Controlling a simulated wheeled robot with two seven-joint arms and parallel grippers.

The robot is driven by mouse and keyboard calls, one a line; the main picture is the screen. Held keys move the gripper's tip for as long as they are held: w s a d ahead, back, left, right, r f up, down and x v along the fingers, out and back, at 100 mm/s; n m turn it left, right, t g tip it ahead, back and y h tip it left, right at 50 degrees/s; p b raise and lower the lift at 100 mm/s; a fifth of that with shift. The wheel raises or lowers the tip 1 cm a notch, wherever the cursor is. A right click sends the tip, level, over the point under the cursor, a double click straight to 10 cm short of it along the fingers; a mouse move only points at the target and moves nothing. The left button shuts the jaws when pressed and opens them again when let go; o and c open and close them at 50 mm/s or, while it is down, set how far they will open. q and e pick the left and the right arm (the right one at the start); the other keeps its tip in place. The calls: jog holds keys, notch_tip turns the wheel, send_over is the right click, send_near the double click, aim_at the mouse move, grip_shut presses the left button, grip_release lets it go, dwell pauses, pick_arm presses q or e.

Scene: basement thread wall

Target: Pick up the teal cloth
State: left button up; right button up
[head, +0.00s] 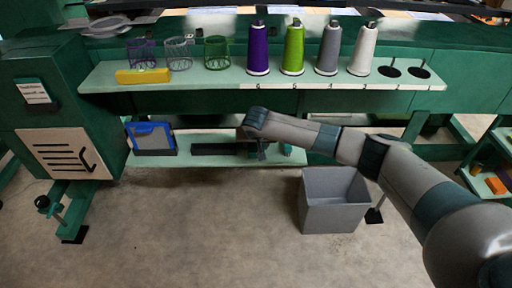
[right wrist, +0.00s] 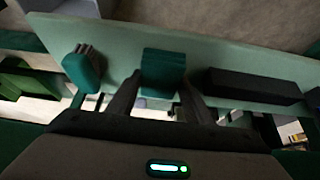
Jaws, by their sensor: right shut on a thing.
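The teal cloth (right wrist: 163,68) shows in the right wrist view as a small folded block between the two fingers of my right gripper (right wrist: 160,88). The fingers are shut on it, one on each side. It is over the pale green lower shelf (right wrist: 225,65); I cannot tell whether it still touches the shelf. In the head view my right gripper (head: 262,153) reaches down to the lower shelf, and I cannot make out the cloth there. My left gripper is not in view.
A dark bar (right wrist: 255,86) and a teal brush-like block (right wrist: 82,68) lie on either side of the cloth. A blue bin (head: 152,138) stands left on the lower shelf. The upper shelf (head: 215,77) holds cones and mesh cups. A grey bin (head: 335,215) stands on the floor.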

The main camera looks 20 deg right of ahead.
aim_at(256, 146)
jog(key=shift+r, duration=0.65)
notch_tip(256, 146, up, 2)
jog(key=shift+r, duration=0.1)
pick_arm(q)
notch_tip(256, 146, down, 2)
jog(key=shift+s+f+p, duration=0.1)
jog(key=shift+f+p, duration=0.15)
jog(key=shift+p, duration=0.15)
pick_arm(e)
jog(key=s+a, duration=0.2)
jog(key=s, duration=0.6)
jog(key=s+a, duration=0.3)
jog(key=s, duration=0.6)
jog(key=shift+s, duration=0.2)
jog(key=shift+o, duration=1.2)
jog(key=shift+c, duration=0.8)
jog(key=s+d+r+n, duration=0.1)
jog(key=s+r, duration=0.1)
jog(key=r, duration=0.7)
jog(key=s+d+r+n+y, duration=0.1)
jog(key=s+d+r+n, duration=0.1)
jog(key=r, duration=0.7)
jog(key=shift+s+y, duration=0.3)
jog(key=shift+s, duration=0.25)
